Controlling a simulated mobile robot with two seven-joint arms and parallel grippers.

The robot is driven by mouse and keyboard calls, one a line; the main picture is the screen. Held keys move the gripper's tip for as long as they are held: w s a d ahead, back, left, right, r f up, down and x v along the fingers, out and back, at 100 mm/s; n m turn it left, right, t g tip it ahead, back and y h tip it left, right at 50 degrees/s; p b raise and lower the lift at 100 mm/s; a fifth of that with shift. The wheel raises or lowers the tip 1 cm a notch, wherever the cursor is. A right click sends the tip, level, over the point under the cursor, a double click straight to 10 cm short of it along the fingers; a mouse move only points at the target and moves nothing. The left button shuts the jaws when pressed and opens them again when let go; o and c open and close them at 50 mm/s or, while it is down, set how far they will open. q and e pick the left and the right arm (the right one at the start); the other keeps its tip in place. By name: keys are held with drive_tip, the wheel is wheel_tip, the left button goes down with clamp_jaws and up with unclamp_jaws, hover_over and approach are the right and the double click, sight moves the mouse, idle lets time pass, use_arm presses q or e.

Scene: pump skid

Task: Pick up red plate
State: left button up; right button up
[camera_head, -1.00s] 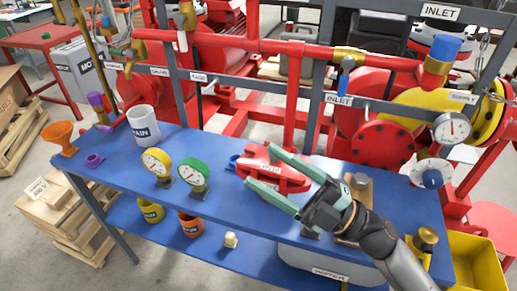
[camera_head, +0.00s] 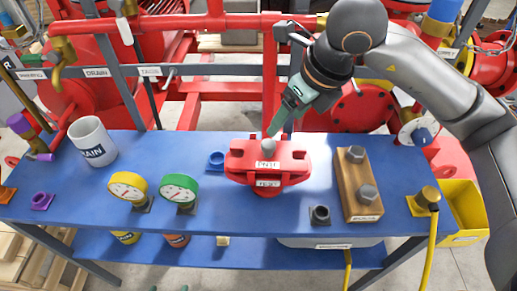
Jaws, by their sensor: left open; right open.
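My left gripper (camera_head: 168,288) shows only as two green fingertips, apart, at the bottom edge, in front of the table.
The blue table (camera_head: 230,215) also bears a white DRAIN mug (camera_head: 92,141), a yellow gauge (camera_head: 127,187), a green gauge (camera_head: 179,188), a blue ring (camera_head: 216,159) and a wooden block with bolts (camera_head: 357,184). Red pipes (camera_head: 200,22) stand behind. My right arm spans the upper right.

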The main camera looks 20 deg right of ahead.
sight(268, 143)
drive_tip(key=x, duration=0.6)
drive_tip(key=shift+f+p, duration=0.25)
drive_tip(key=shift+p, duration=0.1)
drive_tip(key=shift+w+a+f, duration=0.2)
drive_tip(key=shift+w+f, duration=0.05)
drive_tip(key=shift+f, duration=0.3)
drive_tip(key=p+x, duration=0.1)
drive_tip(key=x, duration=0.3)
drive_tip(key=shift+w+a+f, duration=0.1)
drive_tip(key=shift+w+a, duration=0.05)
clamp_jaws()
idle(0.4)
